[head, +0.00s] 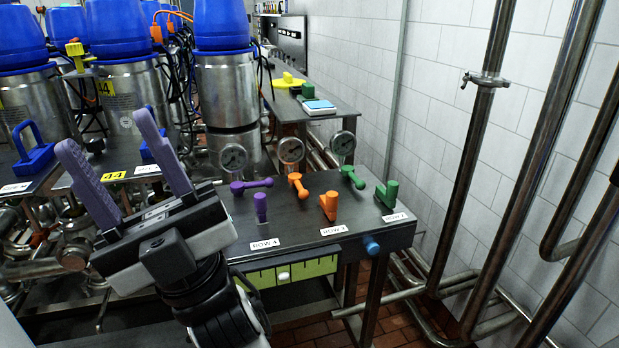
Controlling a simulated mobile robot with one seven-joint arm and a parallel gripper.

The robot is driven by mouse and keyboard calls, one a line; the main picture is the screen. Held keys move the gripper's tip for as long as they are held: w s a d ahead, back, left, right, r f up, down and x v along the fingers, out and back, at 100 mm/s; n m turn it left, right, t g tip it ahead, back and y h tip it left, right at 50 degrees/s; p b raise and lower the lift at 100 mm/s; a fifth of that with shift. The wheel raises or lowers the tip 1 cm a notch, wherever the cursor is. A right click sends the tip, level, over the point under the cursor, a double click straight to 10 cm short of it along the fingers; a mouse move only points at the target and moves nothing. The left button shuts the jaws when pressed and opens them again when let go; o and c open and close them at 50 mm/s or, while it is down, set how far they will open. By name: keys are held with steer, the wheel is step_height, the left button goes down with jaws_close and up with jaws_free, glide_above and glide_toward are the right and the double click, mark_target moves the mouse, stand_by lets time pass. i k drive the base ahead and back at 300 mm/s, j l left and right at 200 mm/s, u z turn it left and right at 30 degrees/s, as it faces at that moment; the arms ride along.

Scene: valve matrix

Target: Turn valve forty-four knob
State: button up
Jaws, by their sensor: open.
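A blue handle (152,152) stands just right of this label, partly hidden by my right finger. Another blue handle (36,152) stands farther left, clear of the fingers. I cannot tell which handle belongs to valve forty-four. My gripper (107,133) has two purple fingers spread wide and pointing up. It is open and empty, in front of the bench, with no visible contact with any handle.
A nearer table carries purple (251,186), orange (298,186) and green (352,177) levers with gauges behind. Steel tanks with blue tops (230,90) stand at the back left. Pipes (478,150) run along the tiled wall at right. Brick floor (390,325) shows below.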

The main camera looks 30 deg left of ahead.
mark_target(95, 145)
steer(key=k+u, duration=0.15)
steer(key=u, duration=1.5)
